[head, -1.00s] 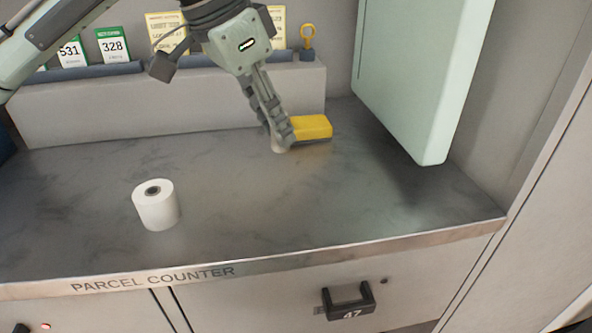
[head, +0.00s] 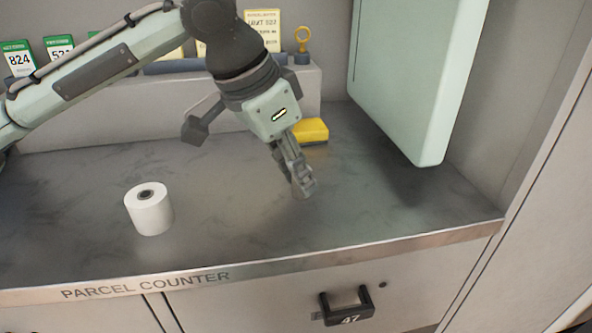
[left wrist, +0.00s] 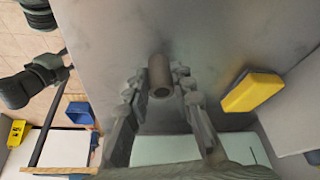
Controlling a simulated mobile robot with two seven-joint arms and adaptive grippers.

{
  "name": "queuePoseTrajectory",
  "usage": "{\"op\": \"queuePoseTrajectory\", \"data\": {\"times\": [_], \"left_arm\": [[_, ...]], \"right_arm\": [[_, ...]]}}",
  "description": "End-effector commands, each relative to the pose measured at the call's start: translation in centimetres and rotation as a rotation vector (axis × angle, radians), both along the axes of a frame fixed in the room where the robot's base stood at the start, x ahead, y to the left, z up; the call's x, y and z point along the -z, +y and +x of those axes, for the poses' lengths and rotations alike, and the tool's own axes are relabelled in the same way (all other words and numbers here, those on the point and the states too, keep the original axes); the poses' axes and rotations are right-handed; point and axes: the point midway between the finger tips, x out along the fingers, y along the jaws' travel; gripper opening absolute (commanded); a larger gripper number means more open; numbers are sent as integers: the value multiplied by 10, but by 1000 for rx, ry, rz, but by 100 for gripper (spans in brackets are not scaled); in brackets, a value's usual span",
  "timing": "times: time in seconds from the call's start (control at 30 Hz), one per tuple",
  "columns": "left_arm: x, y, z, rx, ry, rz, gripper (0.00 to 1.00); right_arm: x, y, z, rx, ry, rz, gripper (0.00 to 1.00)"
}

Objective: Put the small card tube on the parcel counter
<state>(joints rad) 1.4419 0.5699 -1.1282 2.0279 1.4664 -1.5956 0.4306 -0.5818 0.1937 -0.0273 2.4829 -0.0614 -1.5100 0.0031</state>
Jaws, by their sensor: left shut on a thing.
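The small card tube (left wrist: 160,75) is brown and hollow, and its open end faces the left wrist camera. My left gripper (left wrist: 160,84) is shut on it, with one finger on each side. In the head view, my left gripper (head: 303,183) points down over the middle-right of the grey parcel counter (head: 235,225). There the fingers mostly hide the tube, and only a little of it shows at their tips. I cannot tell whether the tube touches the counter top. My right gripper is not in view.
A white paper roll (head: 149,209) stands on the counter at left. A pale green panel (head: 405,80) hangs at right. Number cards (head: 60,47) stand on the back ledge. The counter's front right is clear.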

Motion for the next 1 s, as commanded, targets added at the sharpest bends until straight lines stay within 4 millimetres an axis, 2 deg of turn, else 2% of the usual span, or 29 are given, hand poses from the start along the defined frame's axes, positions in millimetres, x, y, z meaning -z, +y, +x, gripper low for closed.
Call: {"op": "queuePoseTrajectory", "data": {"times": [0.07,0.1,0.23,0.63,0.8,1.0], "left_arm": [[1,0,0,0,1,0,11],[2,0,0,0,0,0,26],[1,0,0,0,0,0,43],[-4,1,0,-1,-2,0,44],[-32,10,-6,0,-4,0,44],[-73,24,-15,-1,-3,0,44]], "right_arm": [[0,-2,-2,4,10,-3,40],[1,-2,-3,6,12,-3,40],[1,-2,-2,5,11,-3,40],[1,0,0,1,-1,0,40],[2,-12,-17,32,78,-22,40],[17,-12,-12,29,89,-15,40]]}}
